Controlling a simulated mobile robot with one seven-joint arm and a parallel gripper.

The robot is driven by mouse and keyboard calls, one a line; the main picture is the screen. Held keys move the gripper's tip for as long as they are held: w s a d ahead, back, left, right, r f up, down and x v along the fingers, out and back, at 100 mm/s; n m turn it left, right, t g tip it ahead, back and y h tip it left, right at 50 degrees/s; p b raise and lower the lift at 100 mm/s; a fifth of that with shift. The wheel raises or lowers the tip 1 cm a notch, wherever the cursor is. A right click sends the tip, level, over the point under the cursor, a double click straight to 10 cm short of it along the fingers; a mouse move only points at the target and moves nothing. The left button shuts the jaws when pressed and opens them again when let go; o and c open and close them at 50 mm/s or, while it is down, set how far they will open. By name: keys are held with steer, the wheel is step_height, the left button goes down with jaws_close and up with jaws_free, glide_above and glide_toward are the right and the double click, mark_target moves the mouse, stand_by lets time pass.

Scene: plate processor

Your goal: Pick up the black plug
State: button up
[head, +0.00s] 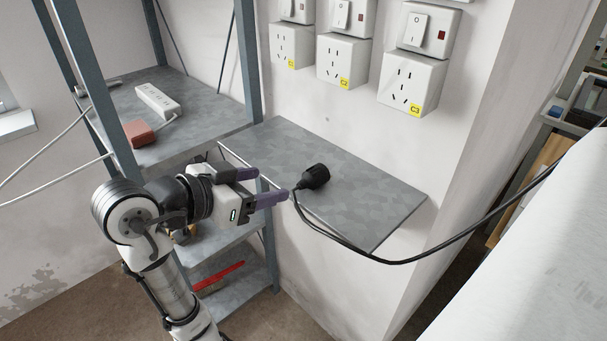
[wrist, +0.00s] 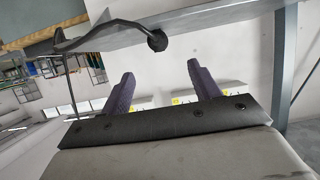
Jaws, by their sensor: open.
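The black plug (head: 315,177) lies on a grey wall shelf (head: 368,205), near its front left edge in the head view. Its black cable (head: 342,240) hangs over the shelf's front edge and runs off to the right. The plug also shows in the wrist view (wrist: 157,41), ahead of the fingers. My gripper (head: 276,184) is open and empty, with its two purple fingers pointing toward the plug. It is just left of the plug and appears apart from it. In the wrist view my gripper (wrist: 160,75) has a wide gap between its fingers.
Wall sockets with switches (head: 408,84) are mounted above the shelf. A metal rack (head: 196,103) on the left holds a white power strip (head: 154,99) and a reddish-brown block (head: 139,132). A white surface (head: 530,250) stands at the right. The shelf is clear right of the plug.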

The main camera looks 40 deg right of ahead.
mark_target(307, 177)
steer(key=x, duration=0.4)
steer(key=p+x, duration=0.1)
steer(key=x, duration=0.3)
steer(key=shift+s+f, duration=0.15)
steer(key=shift+s, duration=0.1)
steer(key=shift+p+x, duration=1)
steer(key=shift+x, duration=1.95)
steer(key=shift+w, duration=0.15)
steer(key=c, duration=1.1)
